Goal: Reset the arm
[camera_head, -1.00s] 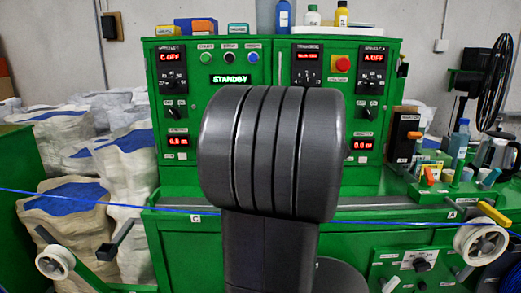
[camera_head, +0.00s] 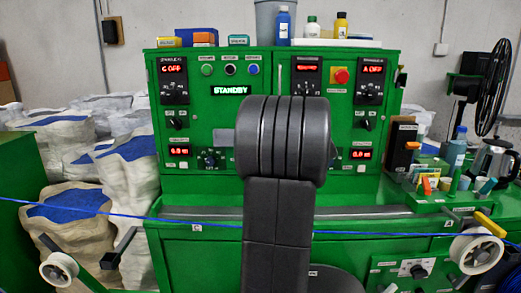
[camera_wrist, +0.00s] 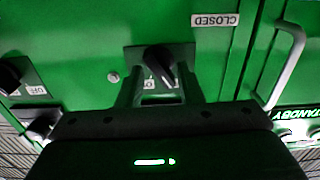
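My arm fills the middle of the head view as a dark grey column with a thick ribbed joint, in front of the green control cabinet (camera_head: 205,125). My gripper is hidden behind it there. In the wrist view my gripper (camera_wrist: 158,92) shows above its dark body, with two fingers apart and nothing seen held between them. Beyond the fingers is a black knob (camera_wrist: 159,58) on a green panel; I cannot tell how far off it is. The blue cable (camera_head: 100,214) runs across the head view in front of the cabinet, passing behind my arm.
White spools (camera_head: 59,269) and (camera_head: 477,253) stand at the lower left and right. Sacks of blue material (camera_head: 75,203) fill the left side. Bottles, a kettle (camera_head: 492,160) and a fan (camera_head: 493,88) are at right. A handle (camera_wrist: 287,65) and a CLOSED label (camera_wrist: 215,20) show in the wrist view.

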